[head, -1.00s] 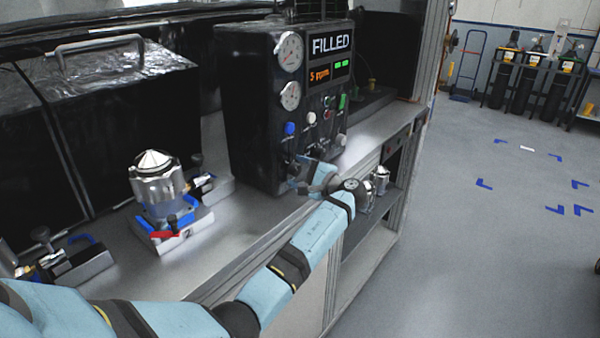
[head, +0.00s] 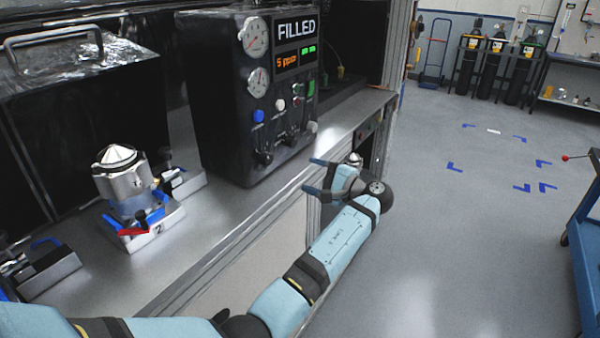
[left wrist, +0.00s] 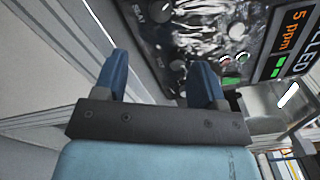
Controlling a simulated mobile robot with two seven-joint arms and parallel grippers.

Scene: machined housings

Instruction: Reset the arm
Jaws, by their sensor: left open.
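My left arm reaches in from the lower left of the head view. Its gripper (head: 314,176) is open and empty, in front of the bench edge and to the right of the black control panel (head: 215,110). In the left wrist view the two blue fingers (left wrist: 160,82) stand apart with nothing between them. The panel also shows beyond the fingers there (left wrist: 195,35). Its display (head: 296,58) reads "FILLED" and "5 ppm". My right gripper is not in view.
A metal housing (head: 124,180) sits in a blue-cornered fixture (head: 150,228) on the bench (head: 235,207). A black box with a handle (head: 70,95) stands behind it. Open floor (head: 450,230) lies to the right. A blue cart (head: 584,235) stands at the right edge.

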